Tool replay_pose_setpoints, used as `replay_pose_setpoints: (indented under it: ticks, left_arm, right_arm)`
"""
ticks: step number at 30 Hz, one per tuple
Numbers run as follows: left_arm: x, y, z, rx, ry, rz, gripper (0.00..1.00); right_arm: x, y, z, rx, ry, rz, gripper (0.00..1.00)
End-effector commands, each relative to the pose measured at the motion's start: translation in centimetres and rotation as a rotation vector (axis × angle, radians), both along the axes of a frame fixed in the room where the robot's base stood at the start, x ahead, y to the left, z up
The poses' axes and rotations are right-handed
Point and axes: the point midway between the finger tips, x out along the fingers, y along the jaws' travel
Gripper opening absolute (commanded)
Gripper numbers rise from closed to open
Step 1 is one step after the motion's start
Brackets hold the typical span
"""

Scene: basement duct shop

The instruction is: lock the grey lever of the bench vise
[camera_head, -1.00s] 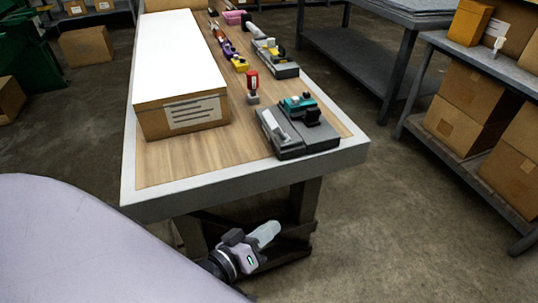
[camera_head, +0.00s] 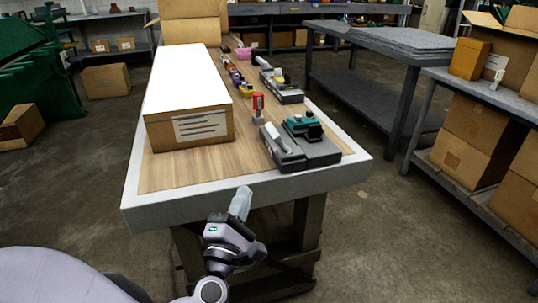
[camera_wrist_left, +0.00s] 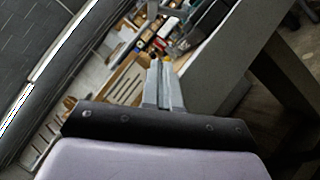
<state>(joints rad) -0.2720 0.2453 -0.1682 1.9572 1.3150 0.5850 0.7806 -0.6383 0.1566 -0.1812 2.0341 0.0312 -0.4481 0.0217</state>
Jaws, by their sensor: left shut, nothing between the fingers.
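A dark grey device with a teal and black block on top (camera_head: 315,145) stands at the near right corner of the workbench. A lighter grey lever-like bar (camera_head: 274,137) lies along its left side. I cannot tell surely whether this is the bench vise. My left gripper (camera_head: 241,196) is shut and empty in front of the bench's near edge, fingers pointing up, below and left of the device and apart from it. In the left wrist view the closed fingers (camera_wrist_left: 164,80) show against a cluttered background. My right gripper is not in view.
A large white-topped carton (camera_head: 190,130) fills the left of the workbench (camera_head: 240,190). A red-topped tool (camera_head: 258,105) stands behind the device, and a second grey device with yellow (camera_head: 283,90) lies farther back. A shelf with cartons (camera_head: 470,150) stands right; the floor between is clear.

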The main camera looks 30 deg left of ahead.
Motion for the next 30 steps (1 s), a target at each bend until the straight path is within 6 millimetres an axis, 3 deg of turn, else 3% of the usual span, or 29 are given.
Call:
replay_pose_setpoints:
  ticks: [6,11,27,30]
  left_arm:
    - [0.2,0.0,0.1,0.003,0.001,0.0,0.0]
    - [1.4,0.4,0.6,0.004,-0.001,0.0,0.0]
    - [9.5,2.9,3.2,0.006,0.0,-0.001,0.0]
    - [10.6,2.0,4.1,0.002,-0.001,-0.002,0.0]
  right_arm:
    - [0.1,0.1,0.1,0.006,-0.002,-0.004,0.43]
    - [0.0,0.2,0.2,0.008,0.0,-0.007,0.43]
    - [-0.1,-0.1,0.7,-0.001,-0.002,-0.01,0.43]
    - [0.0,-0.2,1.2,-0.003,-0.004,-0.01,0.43]
